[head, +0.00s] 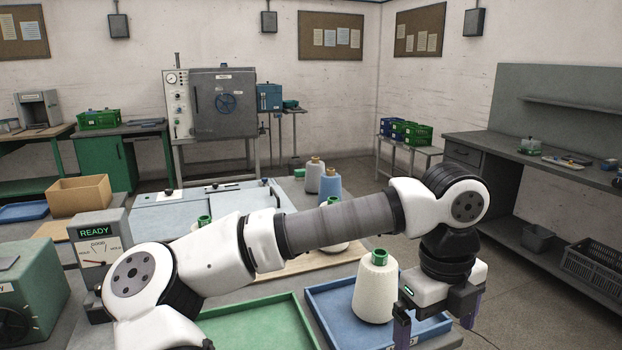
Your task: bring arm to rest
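My arm stretches across the view from the lower left to the right, bent down at the wrist. My gripper (437,327) points down over the right side of the blue tray (322,318). Its two purple fingers are wide apart, with nothing visible between them. The lower fingertips are close to the bottom of the picture. A cream yarn cone (375,290) with a green top stands upright in the blue tray, just left of my gripper. I cannot tell whether the left finger touches it.
A green tray (262,325) lies left of the blue tray. A meter box reading READY (98,240) and a cardboard box (80,194) are at the left. A grey workbench (560,165) stands at the right.

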